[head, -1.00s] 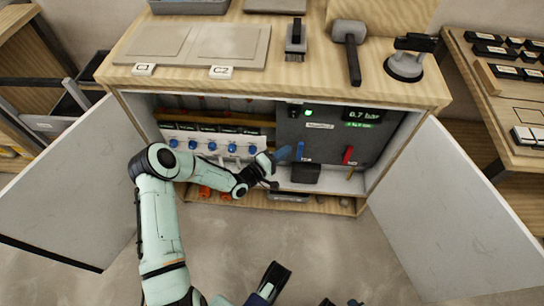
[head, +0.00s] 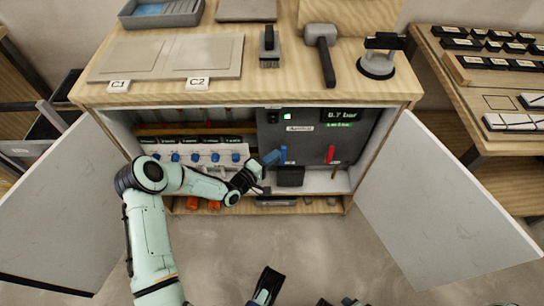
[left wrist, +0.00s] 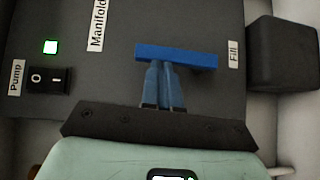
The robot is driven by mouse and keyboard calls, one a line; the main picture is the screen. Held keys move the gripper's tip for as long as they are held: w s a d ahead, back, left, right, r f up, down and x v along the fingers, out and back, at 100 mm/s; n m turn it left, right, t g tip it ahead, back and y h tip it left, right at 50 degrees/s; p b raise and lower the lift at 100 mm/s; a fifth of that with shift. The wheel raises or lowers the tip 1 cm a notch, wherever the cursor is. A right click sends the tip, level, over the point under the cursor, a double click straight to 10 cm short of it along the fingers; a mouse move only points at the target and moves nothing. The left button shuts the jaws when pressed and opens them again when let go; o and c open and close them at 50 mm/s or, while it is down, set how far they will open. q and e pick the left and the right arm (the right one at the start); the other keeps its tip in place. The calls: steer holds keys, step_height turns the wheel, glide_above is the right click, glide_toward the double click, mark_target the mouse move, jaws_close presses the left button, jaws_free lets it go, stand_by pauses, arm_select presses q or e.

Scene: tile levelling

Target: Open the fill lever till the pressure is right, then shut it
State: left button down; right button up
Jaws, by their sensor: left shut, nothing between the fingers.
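The blue fill lever (head: 283,155) is on the dark manifold panel (head: 305,136) inside the open cabinet and points up and down in the head view. In the left wrist view the lever (left wrist: 177,56) lies across the picture beside the Fill label (left wrist: 234,52). My left gripper (head: 271,158) is just left of the lever. Its blue fingers (left wrist: 163,85) are together and empty, with their tips at the lever's side; I cannot tell if they touch. The pressure display (head: 343,114) reads about 0.7 bar, with a green line under it.
A red lever (head: 330,154) is on the panel's right. The pump switch (left wrist: 48,79) is beside a lit green lamp (left wrist: 50,47). A dark block (head: 290,176) sits below the fill lever. Blue-knobbed valves (head: 198,157) are at left. Open cabinet doors (head: 440,200) flank the space.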

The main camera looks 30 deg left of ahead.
arm_select(q)
steer(key=w+d+f+m+g+y+p, duration=0.2)
steer(key=w+d+m+g+y+p, duration=0.3)
steer(key=d+m+g+y, duration=0.1)
steer(key=shift+d+f+m+g+p, duration=0.2)
steer(key=shift+d+m+g+p, duration=0.2)
steer(key=shift+d+g, duration=0.5)
arm_select(e)
steer(key=s+a+r+g+y, duration=0.1)
steer(key=s+a+r+g, duration=0.2)
steer(key=s+r, duration=0.4)
steer(key=shift+s+a+n+y, duration=0.3)
steer(key=shift+s+a+n, duration=0.1)
steer(key=shift+s, duration=0.5)
arm_select(q)
steer(key=shift+d+f, duration=0.1)
steer(key=shift+d, duration=0.15)
